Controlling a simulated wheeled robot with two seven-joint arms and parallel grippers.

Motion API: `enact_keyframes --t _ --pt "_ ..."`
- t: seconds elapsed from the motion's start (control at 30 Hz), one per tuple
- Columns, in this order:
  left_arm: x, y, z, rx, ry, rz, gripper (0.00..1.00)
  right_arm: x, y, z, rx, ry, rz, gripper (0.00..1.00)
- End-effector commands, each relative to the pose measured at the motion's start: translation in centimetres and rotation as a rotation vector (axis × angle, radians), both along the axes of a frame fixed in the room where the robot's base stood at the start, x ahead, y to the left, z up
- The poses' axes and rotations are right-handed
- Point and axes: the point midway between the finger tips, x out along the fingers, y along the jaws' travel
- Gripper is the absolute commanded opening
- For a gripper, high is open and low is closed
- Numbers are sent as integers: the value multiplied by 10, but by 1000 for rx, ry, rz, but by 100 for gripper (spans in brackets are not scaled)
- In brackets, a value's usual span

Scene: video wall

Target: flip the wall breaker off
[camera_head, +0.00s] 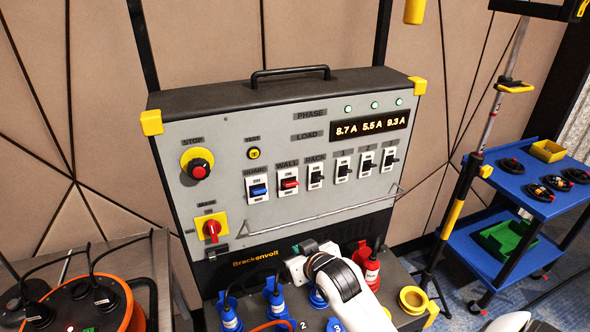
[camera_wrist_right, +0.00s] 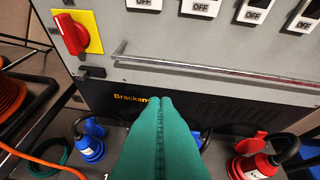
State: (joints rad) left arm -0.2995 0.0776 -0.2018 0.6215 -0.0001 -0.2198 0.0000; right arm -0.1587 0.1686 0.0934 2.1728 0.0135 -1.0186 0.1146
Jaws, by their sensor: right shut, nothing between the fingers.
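The wall breaker (camera_head: 289,184) is a red lever on a white plate under the label WALL, on the grey front of the power box (camera_head: 235,140). Its exact lever position is too small to tell. In the right wrist view, only the lower part of its plate, marked OFF (camera_wrist_right: 200,7), shows at the top edge; the lever is out of frame. My right gripper (camera_head: 303,247) is below the breaker row, near the lower edge of the panel. In the wrist view its green fingers (camera_wrist_right: 160,101) are together and empty, below the metal rail. My left gripper is not in view.
The blue guard breaker (camera_head: 258,190) and black rack breaker (camera_head: 316,177) flank the wall breaker. A metal rail (camera_head: 310,212) crosses in front of the lower panel. A red rotary switch (camera_head: 212,229) is at left. Blue and red plugs (camera_head: 372,268) stand below.

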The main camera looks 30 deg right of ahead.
Motion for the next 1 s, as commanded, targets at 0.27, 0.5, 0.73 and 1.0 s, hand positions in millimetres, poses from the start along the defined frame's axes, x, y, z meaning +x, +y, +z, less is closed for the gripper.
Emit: enact_keyframes --t 0.27,0.5,0.73,1.0 --pt "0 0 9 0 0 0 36 40 -47 146 -2 -385 -92 0" --pt "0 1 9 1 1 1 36 41 -51 155 -2 -412 -99 0" --pt "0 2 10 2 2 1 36 45 -51 155 -3 -411 -98 0" --pt "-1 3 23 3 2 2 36 83 -60 151 -2 -409 -99 0"
